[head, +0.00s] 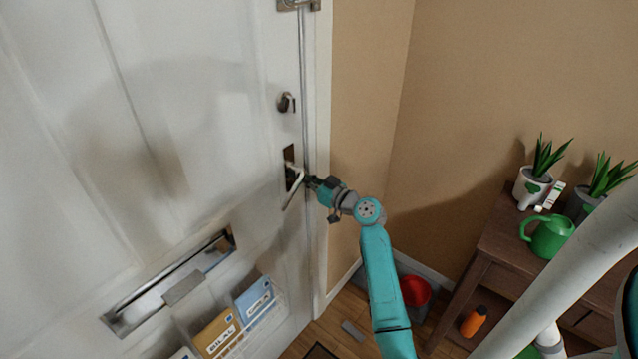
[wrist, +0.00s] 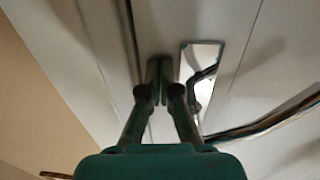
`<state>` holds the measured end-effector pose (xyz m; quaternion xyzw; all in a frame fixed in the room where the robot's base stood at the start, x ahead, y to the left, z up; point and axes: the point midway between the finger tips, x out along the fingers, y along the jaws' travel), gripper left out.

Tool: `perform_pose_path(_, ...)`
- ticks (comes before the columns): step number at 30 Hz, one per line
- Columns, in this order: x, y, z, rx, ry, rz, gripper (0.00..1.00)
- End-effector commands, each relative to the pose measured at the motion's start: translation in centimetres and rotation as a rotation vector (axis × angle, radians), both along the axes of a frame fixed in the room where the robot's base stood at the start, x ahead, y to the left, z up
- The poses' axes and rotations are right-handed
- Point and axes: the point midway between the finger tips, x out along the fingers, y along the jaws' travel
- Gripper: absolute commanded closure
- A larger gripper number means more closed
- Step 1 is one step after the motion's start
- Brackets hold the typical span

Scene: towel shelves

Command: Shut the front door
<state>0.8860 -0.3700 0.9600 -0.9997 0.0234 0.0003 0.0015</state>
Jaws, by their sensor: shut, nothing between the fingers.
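The white front door (head: 190,130) fills the left of the head view. Its right edge lies along the white door frame (head: 321,120), with only a thin dark line between them; I cannot tell whether it is latched. A metal lever handle (head: 293,190) sits on a dark-looking backplate near that edge. My gripper (head: 311,181) is at the door's edge, just right of the handle. In the wrist view my gripper (wrist: 160,72) has its fingers together and empty, against or very near the white surface, left of the shiny backplate (wrist: 203,58) and curved lever (wrist: 262,124).
A knob lock (head: 286,103) and a top latch (head: 298,4) are on the door, with a mail slot (head: 170,284) and letter holder (head: 237,328) lower down. At right stands a wooden table (head: 492,250) with a green watering can (head: 549,237). A red bucket (head: 415,290) is on the floor.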

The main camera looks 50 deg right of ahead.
Motion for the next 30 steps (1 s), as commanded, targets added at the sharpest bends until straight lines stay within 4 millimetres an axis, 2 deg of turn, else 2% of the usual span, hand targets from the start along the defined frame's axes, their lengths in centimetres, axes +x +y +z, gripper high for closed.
perform_pose_path(1, 1.4, 0.2, 0.6, -0.004, -0.008, 0.003, 1.0)
perform_pose_path(3, 1.8, 0.2, 0.7, -0.004, -0.009, 0.002, 1.0)
perform_pose_path(13, 1.8, 0.1, 0.6, -0.007, -0.006, -0.001, 1.0)
perform_pose_path(15, 1.7, 0.1, 0.6, -0.008, -0.006, -0.001, 0.94)
perform_pose_path(16, 1.6, 0.1, 0.7, -0.008, -0.006, 0.0, 0.95)
perform_pose_path(17, 1.5, 0.1, 0.6, -0.007, -0.006, 0.001, 1.0)
perform_pose_path(23, -1.0, 0.0, 0.6, -0.004, -0.006, 0.0, 1.0)
perform_pose_path(30, -5.1, -0.3, 0.6, -0.001, -0.006, -0.005, 1.0)
